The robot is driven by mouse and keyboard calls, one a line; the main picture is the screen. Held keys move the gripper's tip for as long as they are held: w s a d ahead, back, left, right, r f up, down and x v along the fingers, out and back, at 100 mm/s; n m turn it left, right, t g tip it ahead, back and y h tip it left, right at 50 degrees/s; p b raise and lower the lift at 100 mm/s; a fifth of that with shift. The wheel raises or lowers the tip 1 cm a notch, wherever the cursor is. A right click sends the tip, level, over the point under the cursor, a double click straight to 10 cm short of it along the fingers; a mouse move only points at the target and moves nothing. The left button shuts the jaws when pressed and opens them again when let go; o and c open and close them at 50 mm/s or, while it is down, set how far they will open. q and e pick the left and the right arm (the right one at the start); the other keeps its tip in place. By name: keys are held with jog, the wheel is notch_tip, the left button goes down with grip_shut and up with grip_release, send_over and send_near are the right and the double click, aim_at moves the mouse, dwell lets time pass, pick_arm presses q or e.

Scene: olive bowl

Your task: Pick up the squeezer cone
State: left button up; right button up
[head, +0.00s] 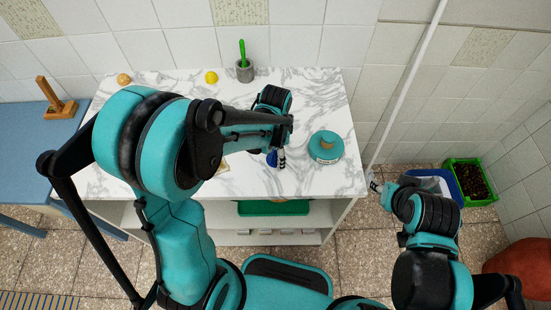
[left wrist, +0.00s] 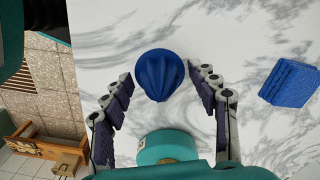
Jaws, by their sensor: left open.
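The squeezer cone (left wrist: 160,74) is a dark blue, ribbed dome on the white marble top. In the left wrist view it sits between the two fingers of my left gripper (left wrist: 161,88), which is open, with a gap on each side. In the head view only a small blue patch of the cone (head: 271,158) shows beside my left gripper (head: 280,156); the arm hides the rest. My right gripper (head: 376,187) is off the counter's right side, small and partly hidden by its arm; its jaws cannot be made out.
A teal round pot (head: 326,148) with a tan knob stands right of my left gripper. A blue block (left wrist: 290,82) lies right of the cone. The counter's back right is clear.

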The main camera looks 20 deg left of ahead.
pick_arm(q)
jog(key=shift+f, duration=0.3)
jog(key=shift+r, duration=0.1)
jog(key=c, duration=1.2)
jog(key=shift+o, duration=0.2)
